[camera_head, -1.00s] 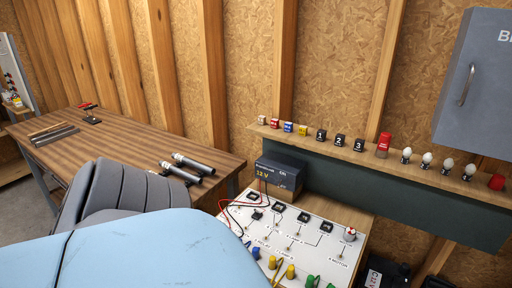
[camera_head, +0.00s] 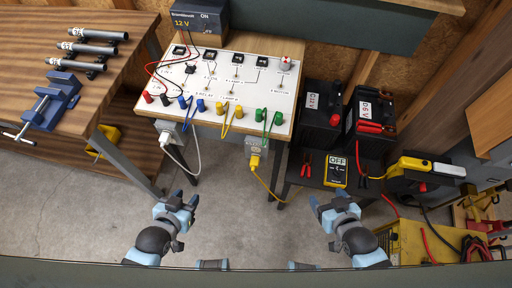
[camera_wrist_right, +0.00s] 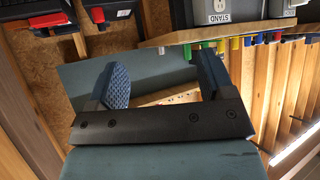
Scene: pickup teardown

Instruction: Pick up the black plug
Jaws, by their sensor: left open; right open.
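A pegboard-like white panel (camera_head: 215,90) stands on a bench in the head view. A small black piece (camera_head: 190,69) lies on it by the black lead, and a black terminal (camera_head: 164,100) sits on its front edge beside a red one; I cannot tell which is the black plug. My left gripper (camera_head: 184,198) is open and empty, below the panel's front left. My right gripper (camera_head: 329,199) is open and empty, below and right of the panel. The right wrist view shows its open fingers (camera_wrist_right: 160,72) with nothing between them. No black plug is clear there.
A power box (camera_head: 195,20) stands behind the panel. Blue, yellow and green terminals line its front edge. A white plug (camera_head: 165,140) and a yellow plug (camera_head: 255,160) hang below on cables. Black batteries (camera_head: 322,118) and a meter (camera_head: 336,170) stand at right. A vise (camera_head: 55,100) is at left.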

